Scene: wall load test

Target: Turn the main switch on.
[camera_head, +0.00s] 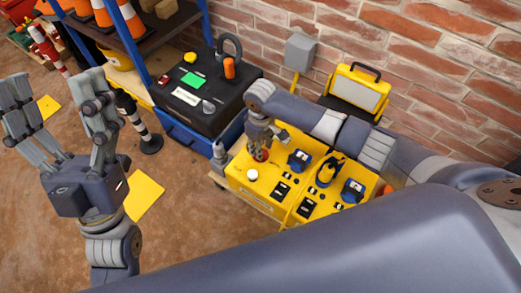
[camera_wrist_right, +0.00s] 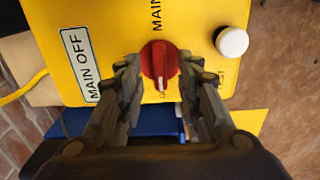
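The main switch is a red rotary knob (camera_wrist_right: 160,63) on a yellow panel (camera_wrist_right: 205,30), its raised grip running up and down in the right wrist view. A "MAIN OFF" label (camera_wrist_right: 80,62) lies left of it; another label starting "MAIN" is cut off above. My right gripper (camera_wrist_right: 160,72) is open, with one finger on each side of the knob; I cannot tell whether they touch its rim. In the head view the red knob (camera_head: 262,155) shows just under the right gripper (camera_head: 260,138). My left gripper (camera_head: 55,85) is open and empty, far left of the panel.
A white button (camera_wrist_right: 232,42) sits beside the knob. The yellow panel (camera_head: 235,178) also carries blue devices and black switches. A black-topped blue bin (camera_head: 245,82) stands behind left, with a shelf (camera_head: 150,48) of cones beyond. A brick wall (camera_head: 420,80) closes the back.

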